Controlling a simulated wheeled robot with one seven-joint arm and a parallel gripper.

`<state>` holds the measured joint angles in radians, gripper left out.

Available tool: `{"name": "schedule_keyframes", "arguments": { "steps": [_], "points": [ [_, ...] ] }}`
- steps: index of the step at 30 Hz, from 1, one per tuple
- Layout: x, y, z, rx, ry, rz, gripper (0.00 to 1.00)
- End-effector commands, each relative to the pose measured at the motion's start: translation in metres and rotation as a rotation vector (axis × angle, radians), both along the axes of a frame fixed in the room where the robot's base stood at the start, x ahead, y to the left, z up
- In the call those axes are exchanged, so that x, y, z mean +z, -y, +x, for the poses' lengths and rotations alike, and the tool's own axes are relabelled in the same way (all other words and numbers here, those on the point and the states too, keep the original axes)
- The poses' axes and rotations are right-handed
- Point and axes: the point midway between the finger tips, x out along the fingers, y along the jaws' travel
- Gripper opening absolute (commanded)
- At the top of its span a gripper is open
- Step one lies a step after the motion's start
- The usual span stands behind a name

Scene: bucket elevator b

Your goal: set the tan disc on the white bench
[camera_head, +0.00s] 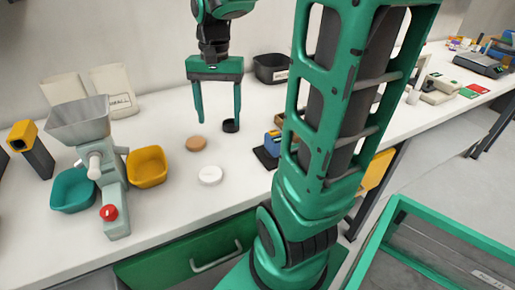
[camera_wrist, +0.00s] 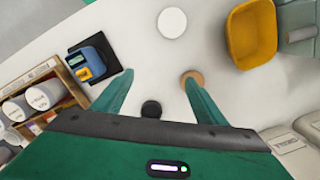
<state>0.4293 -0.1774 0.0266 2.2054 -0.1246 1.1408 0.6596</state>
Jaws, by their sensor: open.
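The tan disc (camera_head: 197,143) lies flat on the white bench (camera_head: 165,205), left of the middle of the head view. In the wrist view the tan disc (camera_wrist: 197,75) is partly hidden behind the tip of my right-hand finger. My gripper (camera_head: 219,122) points down above the bench, behind the tan disc, with its two green fingers spread. In the wrist view the space between the fingertips of my gripper (camera_wrist: 158,78) is empty. Whether a finger touches the disc cannot be told.
A white disc (camera_head: 210,175) lies in front of the tan one, and a small black round piece (camera_head: 231,126) is near the right finger. A yellow bin (camera_head: 147,167), teal bin (camera_head: 72,190) and grey hopper machine (camera_head: 80,122) stand left. A blue device (camera_head: 273,143) sits right.

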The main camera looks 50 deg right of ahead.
Motion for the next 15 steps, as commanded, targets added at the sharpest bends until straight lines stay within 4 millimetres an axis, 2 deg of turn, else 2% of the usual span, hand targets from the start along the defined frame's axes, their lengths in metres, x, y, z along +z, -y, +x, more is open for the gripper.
{"name": "schedule_keyframes", "arguments": {
  "steps": [1, 3, 6, 10, 15],
  "points": [
    [-0.003, 0.0, -0.024, 0.047, 0.01, -0.012, 0.66],
    [-0.011, 0.002, -0.056, 0.122, 0.016, -0.026, 0.66],
    [-0.024, 0.005, -0.095, 0.218, 0.024, -0.037, 0.66],
    [-0.039, 0.006, -0.131, 0.316, 0.027, -0.04, 0.66],
    [-0.051, 0.004, -0.155, 0.384, 0.03, -0.039, 0.66]
  ]
}}
